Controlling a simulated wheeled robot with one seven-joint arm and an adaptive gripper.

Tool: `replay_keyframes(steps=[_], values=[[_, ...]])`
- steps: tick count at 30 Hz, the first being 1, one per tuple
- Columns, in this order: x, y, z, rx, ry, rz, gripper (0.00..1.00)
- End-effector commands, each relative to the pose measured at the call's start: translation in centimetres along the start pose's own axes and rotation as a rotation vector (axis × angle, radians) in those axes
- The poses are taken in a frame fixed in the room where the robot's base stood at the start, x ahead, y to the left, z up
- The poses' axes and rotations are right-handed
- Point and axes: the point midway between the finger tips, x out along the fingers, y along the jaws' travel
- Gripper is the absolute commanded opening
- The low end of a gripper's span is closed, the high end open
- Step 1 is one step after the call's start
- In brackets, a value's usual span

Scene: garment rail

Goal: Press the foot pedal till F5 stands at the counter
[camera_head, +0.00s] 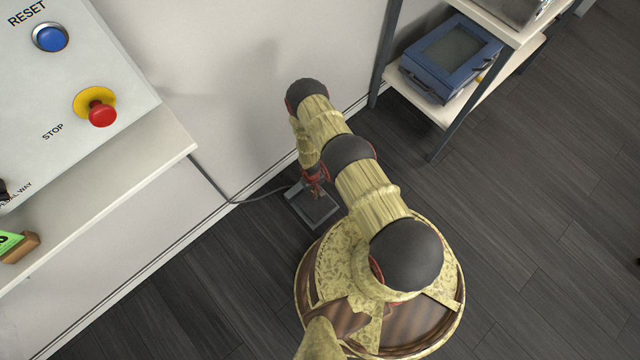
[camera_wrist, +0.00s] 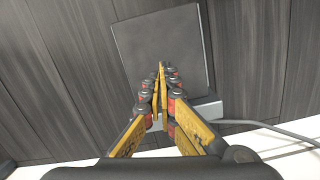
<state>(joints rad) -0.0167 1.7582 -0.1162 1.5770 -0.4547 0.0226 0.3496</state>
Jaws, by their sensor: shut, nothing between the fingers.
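The foot pedal (camera_head: 316,208) is a dark grey plate on the floor by the wall, with a grey cable running left from it. In the wrist view the pedal plate (camera_wrist: 168,45) lies beneath and beyond my fingertips. My gripper (camera_head: 316,182) is over the pedal in the head view, pointing down. In the wrist view my gripper (camera_wrist: 160,72) is shut and empty, its yellow and black fingers together. I cannot tell whether the fingertips touch the plate. No F5 label and no garment on the rail is in view.
A panel (camera_head: 60,95) at the left has a blue RESET button (camera_head: 51,38) and a red STOP button (camera_head: 102,113). A green tag on a brown block (camera_head: 18,246) lies on the ledge below. A shelf (camera_head: 455,105) with a blue device (camera_head: 450,58) stands right. The floor (camera_head: 540,220) is clear at right.

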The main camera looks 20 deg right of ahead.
Motion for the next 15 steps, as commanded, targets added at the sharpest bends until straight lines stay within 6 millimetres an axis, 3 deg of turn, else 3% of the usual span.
replay_keyframes(steps=[9, 15], values=[[-3.7, 0.0, 0.0, 0.000, 0.000, 0.000, 0.00], [-5.1, 0.0, 0.1, 0.000, -0.002, 0.000, 0.00]])
